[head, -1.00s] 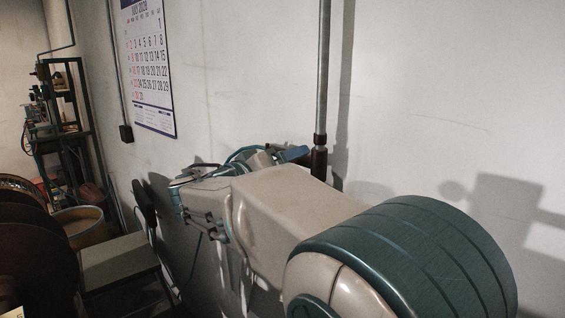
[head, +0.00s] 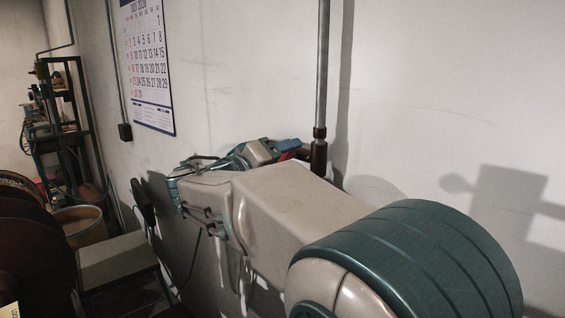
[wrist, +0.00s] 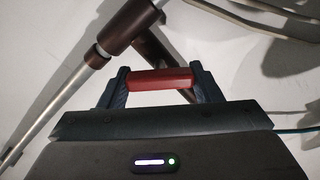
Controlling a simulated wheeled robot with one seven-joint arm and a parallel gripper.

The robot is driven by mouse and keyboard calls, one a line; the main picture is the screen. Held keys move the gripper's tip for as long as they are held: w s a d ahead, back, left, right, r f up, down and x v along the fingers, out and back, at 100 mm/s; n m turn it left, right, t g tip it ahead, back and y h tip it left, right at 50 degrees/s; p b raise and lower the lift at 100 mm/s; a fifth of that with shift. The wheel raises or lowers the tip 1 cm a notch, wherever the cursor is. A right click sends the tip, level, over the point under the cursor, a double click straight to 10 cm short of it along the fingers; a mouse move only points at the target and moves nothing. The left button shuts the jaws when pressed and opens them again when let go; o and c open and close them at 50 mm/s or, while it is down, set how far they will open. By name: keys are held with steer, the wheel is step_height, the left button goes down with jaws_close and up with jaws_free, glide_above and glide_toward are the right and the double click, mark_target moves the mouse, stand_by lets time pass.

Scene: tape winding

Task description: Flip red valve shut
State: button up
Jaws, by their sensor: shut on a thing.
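The red valve handle (wrist: 160,79) lies crosswise between the two blue fingers of my gripper (wrist: 162,82) in the wrist view. My gripper is shut on it, with a finger at each end. A dark brown valve body and pipe fitting (wrist: 128,24) show just beyond the handle. In the head view, my gripper (head: 287,149) is beside the lower fitting of the wall pipe. A small bit of red handle (head: 287,156) shows under a blue finger there. My forearm hides most of the valve in that view.
A metal pipe (head: 323,70) runs up the white wall at the fitting. A calendar (head: 147,70) hangs on the wall to the left. Light cables (wrist: 250,15) cross the top of the wrist view. A box-like bench (head: 115,257) and dark reels (head: 25,235) stand at left.

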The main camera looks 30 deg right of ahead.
steer(key=n, duration=0.3)
steer(key=shift+f+n, duration=0.1)
steer(key=shift+n, duration=2)
steer(key=o, duration=1)
steer(key=shift+a, duration=0.1)
steer(key=b+v, duration=0.1)
steer(key=v, duration=1.2)
steer(key=shift+a, duration=0.35)
steer(key=shift+s, duration=0.1)
